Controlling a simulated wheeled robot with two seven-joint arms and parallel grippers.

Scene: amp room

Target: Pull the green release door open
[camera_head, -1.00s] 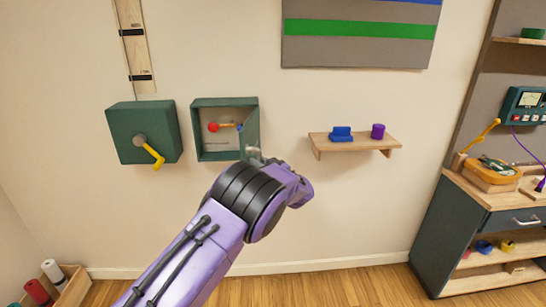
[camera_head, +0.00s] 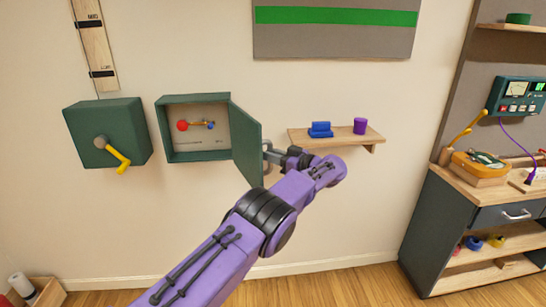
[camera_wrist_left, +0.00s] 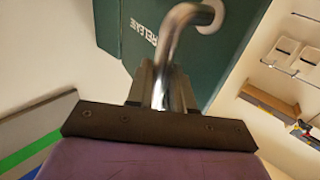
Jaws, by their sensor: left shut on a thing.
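The green release door (camera_head: 247,139) stands swung open on the right side of its wall box (camera_head: 166,128). Inside the box show a red ball (camera_head: 182,126) and a small blue knob on a lever. My left gripper (camera_head: 275,155) is at the door's outer face, shut on its metal handle. In the left wrist view the bent metal handle (camera_wrist_left: 183,25) runs between the fingers (camera_wrist_left: 158,88), and the door (camera_wrist_left: 225,45) carries the word RELEASE. My right gripper is not in view.
A second green box (camera_head: 107,132) with a yellow crank (camera_head: 118,155) is on the wall at left. A wooden shelf (camera_head: 337,139) with a blue block and a purple cup is close behind my left wrist. A workbench (camera_head: 450,195) stands at right.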

